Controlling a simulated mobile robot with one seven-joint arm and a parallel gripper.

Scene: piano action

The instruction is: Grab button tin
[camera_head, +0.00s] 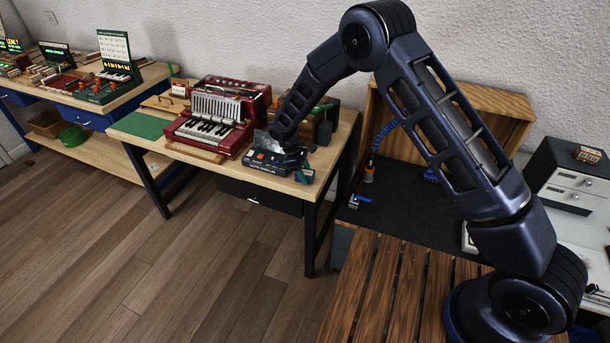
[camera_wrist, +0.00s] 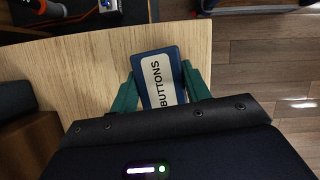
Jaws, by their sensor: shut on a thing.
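The button tin (camera_wrist: 157,65) is a dark blue box with a white label reading BUTTONS, seen in the wrist view. My gripper (camera_wrist: 159,87) has green fingers on either side of the tin and is shut on it. The tin is over the wooden bench top near its edge; I cannot tell whether it still touches the wood. In the head view my gripper (camera_head: 304,172) is at the front right corner of the middle bench, and the tin is too small to make out there.
A red accordion (camera_head: 216,118) stands further left on the bench (camera_head: 275,182). A green mat (camera_head: 139,125) lies at the bench's left end. A dark work surface (camera_head: 395,205) adjoins at the right.

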